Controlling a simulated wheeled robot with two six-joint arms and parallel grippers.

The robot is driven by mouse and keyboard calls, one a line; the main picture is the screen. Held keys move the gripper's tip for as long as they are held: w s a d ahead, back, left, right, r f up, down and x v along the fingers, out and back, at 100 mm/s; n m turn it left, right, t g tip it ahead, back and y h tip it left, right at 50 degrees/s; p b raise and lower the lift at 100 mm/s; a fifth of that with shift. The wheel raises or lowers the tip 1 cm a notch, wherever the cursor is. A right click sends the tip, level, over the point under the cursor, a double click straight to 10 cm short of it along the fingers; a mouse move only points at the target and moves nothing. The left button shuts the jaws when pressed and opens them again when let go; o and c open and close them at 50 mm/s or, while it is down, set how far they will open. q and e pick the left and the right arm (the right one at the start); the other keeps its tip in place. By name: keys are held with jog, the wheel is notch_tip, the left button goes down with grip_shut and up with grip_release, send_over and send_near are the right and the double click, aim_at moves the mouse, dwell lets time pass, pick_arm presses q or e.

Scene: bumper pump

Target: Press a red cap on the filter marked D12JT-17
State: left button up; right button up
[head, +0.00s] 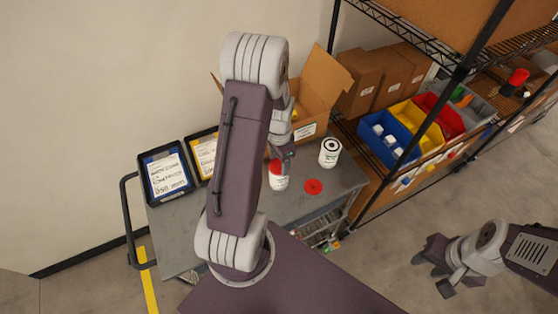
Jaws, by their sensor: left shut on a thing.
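A white filter (279,184) with a red cap (276,168) on its top stands on the grey cart top. My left gripper (284,154) comes down onto it and is shut on the red cap; my arm hides part of the fingers. A second white filter (330,146) stands uncapped to the right, its dark ringed top showing. Another red cap (313,187) lies flat on the cart in front of that filter. The filter markings are too small to read. My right gripper (434,268) is open and empty over the floor at the right.
The grey cart (180,235) carries a black-framed blue tray (168,178) and a yellow tray (203,155) with labels at the left. An open cardboard box (322,83) stands behind. A wire shelf (460,70) with blue (373,150), yellow (432,137) and red bins borders the right.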

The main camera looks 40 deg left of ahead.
dwell(0.3)
pick_arm(q)
jog(key=o, duration=1.7)
notch_tip(320, 180, up, 7)
jog(key=p, duration=0.6)
grip_shut()
jog(key=shift+f, duration=0.2)
dwell(0.6)
